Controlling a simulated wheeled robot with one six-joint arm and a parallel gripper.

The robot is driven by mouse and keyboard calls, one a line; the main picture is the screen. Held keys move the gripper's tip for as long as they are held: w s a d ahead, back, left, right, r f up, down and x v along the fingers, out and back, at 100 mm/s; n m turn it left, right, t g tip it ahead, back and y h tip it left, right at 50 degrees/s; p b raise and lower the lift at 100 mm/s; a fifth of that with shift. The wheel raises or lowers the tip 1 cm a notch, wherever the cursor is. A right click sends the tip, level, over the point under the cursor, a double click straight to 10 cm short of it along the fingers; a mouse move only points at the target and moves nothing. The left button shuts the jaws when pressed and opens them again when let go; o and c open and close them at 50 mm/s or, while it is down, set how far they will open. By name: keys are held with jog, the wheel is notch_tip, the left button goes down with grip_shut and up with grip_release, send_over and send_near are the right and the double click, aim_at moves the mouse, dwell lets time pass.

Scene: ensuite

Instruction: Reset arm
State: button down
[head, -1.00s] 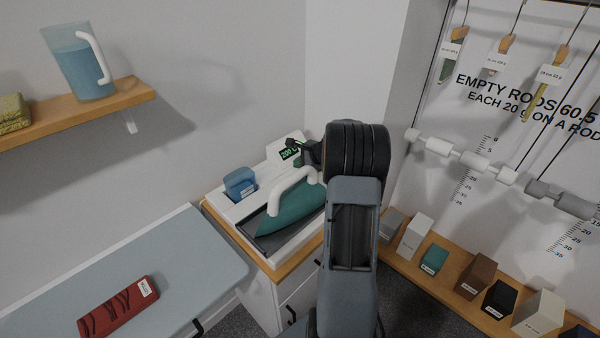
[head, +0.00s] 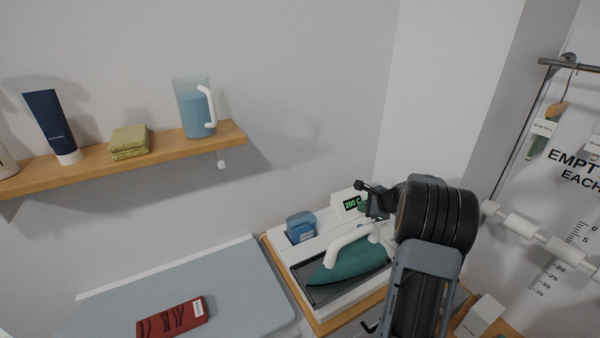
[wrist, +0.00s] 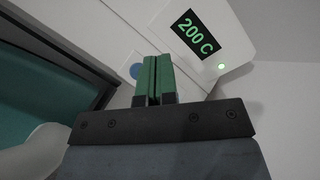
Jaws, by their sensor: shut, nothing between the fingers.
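My gripper (wrist: 153,80) is shut and empty in the wrist view, its two green fingers pressed together. They are in front of the white iron station, near its display (wrist: 196,33) reading 200 C and a blue round button (wrist: 135,71). The teal iron (head: 352,262) with a white handle sits on the station's dark plate (head: 300,280), apart from my gripper.
A blue container (head: 300,228) stands on the station. A wall shelf (head: 90,163) holds a jug (head: 195,110), a green cloth (head: 130,142) and a tube (head: 50,125).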

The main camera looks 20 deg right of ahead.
jog(key=s+a+r+n+g, duration=0.2)
jog(key=s+a+r+n, duration=0.25)
jog(key=a, duration=0.45)
jog(key=s+a+r+n+g, duration=0.1)
jog(key=s+a+r+n, duration=0.25)
jog(key=a+n, duration=0.4)
jog(key=s+a+n+h, duration=0.1)
jog(key=s+a+n, duration=0.4)
jog(key=s, duration=0.3)
jog(key=s+a+r+n+g+h, duration=0.1)
jog(key=s+a+n+h, duration=0.1)
jog(key=s+a+n, duration=0.3)
jog(key=shift+s+n, duration=0.3)
jog(key=shift+s, duration=1.6)
jog(key=shift+d+r, duration=0.1)
jog(key=shift+r, duration=0.05)
